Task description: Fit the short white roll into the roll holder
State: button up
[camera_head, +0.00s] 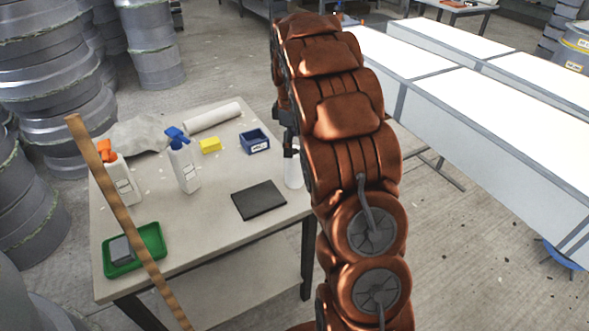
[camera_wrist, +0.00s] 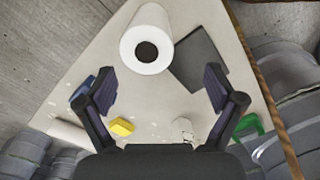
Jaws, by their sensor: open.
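The short white roll (camera_wrist: 141,57) stands upright on the table in the wrist view, its dark round core facing up. In the head view only a strip of it (camera_head: 293,172) shows at the table's right edge, the rest hidden behind my arm. My gripper (camera_wrist: 160,85) is open and empty, its two dark fingers spread wide above the table; the roll appears beyond them, toward the top of the wrist view. I cannot make out a roll holder for certain in either view.
A dark flat pad (camera_head: 259,200) lies beside the roll. The table (camera_head: 215,215) also bears a blue box (camera_head: 255,143), yellow block (camera_head: 210,145), long white roll (camera_head: 212,117), two spray bottles (camera_head: 184,168) and green tray (camera_head: 122,268). A wooden strip (camera_head: 113,188) crosses the left side.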

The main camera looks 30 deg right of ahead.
aim_at(294, 161)
jog(key=shift+w+d+f, duration=0.4)
jog(key=shift+d+f, duration=0.05)
jog(key=shift+d, duration=0.05)
jog(key=shift+s+d+f+p, duration=0.15)
jog(key=shift+f+p, duration=0.45)
jog(key=shift+f, duration=1.35)
jog(key=shift+d+f+p, duration=0.1)
jog(key=shift+f+p, duration=0.5)
jog(key=shift+f, duration=1.3)
jog(key=c, duration=1.4)
jog(key=shift+r, duration=0.15)
